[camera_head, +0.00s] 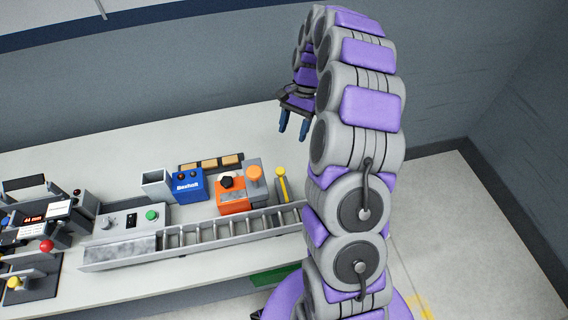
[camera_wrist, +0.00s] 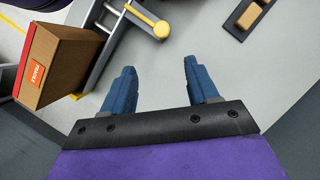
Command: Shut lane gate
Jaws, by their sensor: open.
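A yellow-topped post or lever (camera_head: 283,185), which looks like the lane gate, stands at the right end of the visible roller lane (camera_head: 220,232). In the wrist view a grey-and-yellow bar (camera_wrist: 140,14) with a round yellow knob (camera_wrist: 161,29) sits beside the lane's rail (camera_wrist: 98,45), beyond my fingertips. I cannot tell whether the bar crosses the lane. My gripper (camera_head: 293,128) is open and empty above the bench, behind the lane; its blue fingers (camera_wrist: 159,75) also show in the wrist view, apart from the knob. My arm hides the lane's right part in the head view.
A cardboard box (camera_wrist: 62,66) with an orange label is at the wrist view's left. Behind the lane stand an orange device (camera_head: 232,200), a blue box (camera_head: 188,187) and a tray of tan blocks (camera_head: 208,163). A green-buttoned control box (camera_head: 130,222) is farther left.

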